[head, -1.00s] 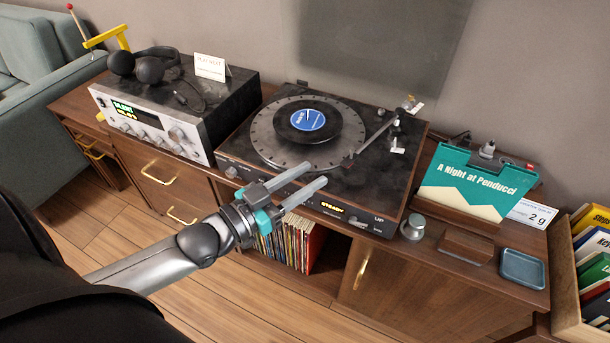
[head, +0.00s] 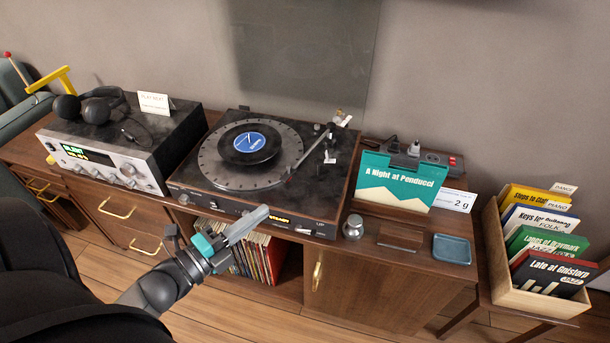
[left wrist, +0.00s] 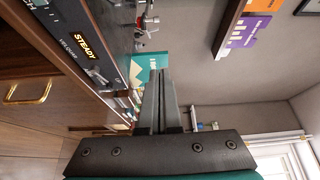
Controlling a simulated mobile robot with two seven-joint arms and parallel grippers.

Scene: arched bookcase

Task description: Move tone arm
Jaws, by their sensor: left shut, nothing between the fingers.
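The turntable (head: 215,190) stands on the wooden cabinet, with a small black record with a blue label (head: 249,143) on its platter. The tone arm (head: 310,148) runs along the right side of the platter, its head end near the platter's right front edge; I cannot tell whether it touches the platter. My left gripper (head: 262,212) is shut and empty, in front of the turntable's front edge and apart from the tone arm. In the left wrist view the shut fingers (left wrist: 158,95) point ahead, with the turntable's lit "STEADY" display (left wrist: 87,38) at the upper left. My right gripper is not in view.
Left of the turntable stands a silver-fronted amplifier (head: 100,165) with headphones (head: 92,104) on top. To the right are a teal record sleeve (head: 400,183), a metal knob-like piece (head: 353,227), a blue tray (head: 452,249) and a record crate (head: 500,278).

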